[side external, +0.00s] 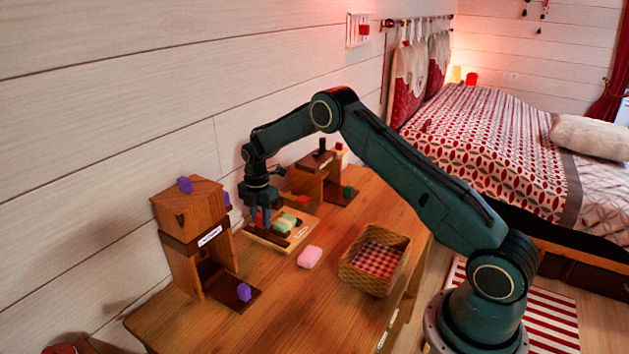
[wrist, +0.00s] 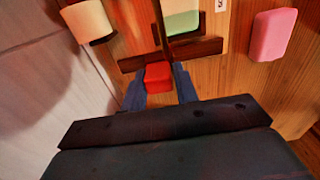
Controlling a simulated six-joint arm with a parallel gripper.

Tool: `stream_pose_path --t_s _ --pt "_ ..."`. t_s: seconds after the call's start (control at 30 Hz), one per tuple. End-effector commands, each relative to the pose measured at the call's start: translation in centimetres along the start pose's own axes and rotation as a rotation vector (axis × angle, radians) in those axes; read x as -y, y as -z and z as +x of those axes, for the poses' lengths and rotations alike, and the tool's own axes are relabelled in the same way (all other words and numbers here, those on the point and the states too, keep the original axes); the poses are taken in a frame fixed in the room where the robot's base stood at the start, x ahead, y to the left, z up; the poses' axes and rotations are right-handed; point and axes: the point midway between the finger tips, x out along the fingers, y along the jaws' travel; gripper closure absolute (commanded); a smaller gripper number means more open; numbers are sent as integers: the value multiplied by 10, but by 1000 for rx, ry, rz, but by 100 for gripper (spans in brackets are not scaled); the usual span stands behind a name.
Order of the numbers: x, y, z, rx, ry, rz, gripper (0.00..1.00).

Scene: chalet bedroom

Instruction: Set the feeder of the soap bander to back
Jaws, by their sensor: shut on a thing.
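The soap bander is a light wooden board (side external: 299,237) with dark strips, on the table against the wall. A green soap (side external: 284,224) lies on it, and it also shows in the wrist view (wrist: 183,20). My gripper (side external: 261,219) points down at the wall-side end of the board. In the wrist view my gripper (wrist: 160,86) is shut on a red knob (wrist: 157,75), one finger on each side. The knob sits beside a dark crossbar (wrist: 196,48). I cannot read any position marks, and the fingers partly hide the knob in the side view.
A pink soap (side external: 310,257) lies right of the board. A wicker basket (side external: 376,260) with checked cloth stands farther right. A wooden tower with purple blocks (side external: 190,215) stands at left, and another wooden device (side external: 318,177) stands behind. The front table area is clear.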

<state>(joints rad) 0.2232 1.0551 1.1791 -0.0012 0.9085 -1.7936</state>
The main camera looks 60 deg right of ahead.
Motion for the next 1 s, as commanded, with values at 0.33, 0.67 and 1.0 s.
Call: stream_pose_path --t_s 0.33,0.67,1.0 --pt "-28 -2 0 3 -6 2 100" --pt "-48 -1 0 3 -5 2 100" --pt "-55 -1 -1 3 -10 2 100"
